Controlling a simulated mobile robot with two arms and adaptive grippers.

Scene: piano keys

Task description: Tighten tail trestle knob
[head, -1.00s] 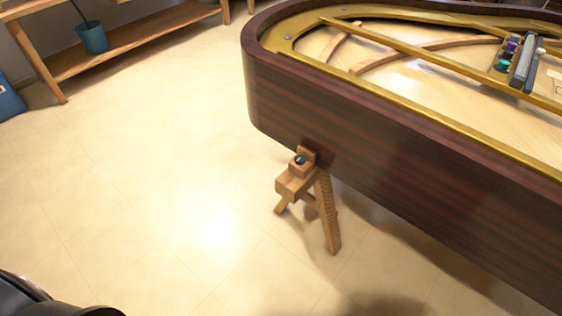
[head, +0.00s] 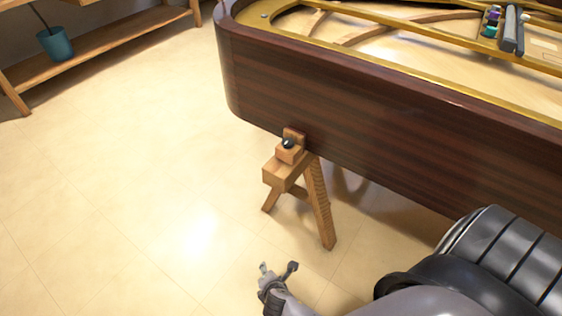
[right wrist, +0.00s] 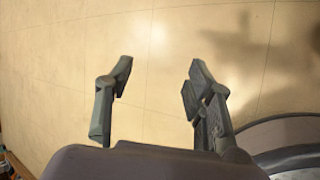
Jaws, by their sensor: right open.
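The tail trestle (head: 317,200) is a wooden stand under the curved tail end of the piano in the head view. Its small dark knob (head: 288,143) sits on the wooden block at the top, beside the piano's side. My right gripper (head: 278,268) is below the trestle in the head view, apart from it, with its fingers spread. In the right wrist view the right gripper (right wrist: 158,80) is open and empty above the bare floor. My left gripper is not in view.
The dark wooden piano body (head: 350,100) fills the upper right, with tools (head: 510,30) on its gold frame. A wooden shelf (head: 100,48) with a teal pot (head: 55,43) stands at upper left. The pale tiled floor (head: 130,190) left of the trestle is clear.

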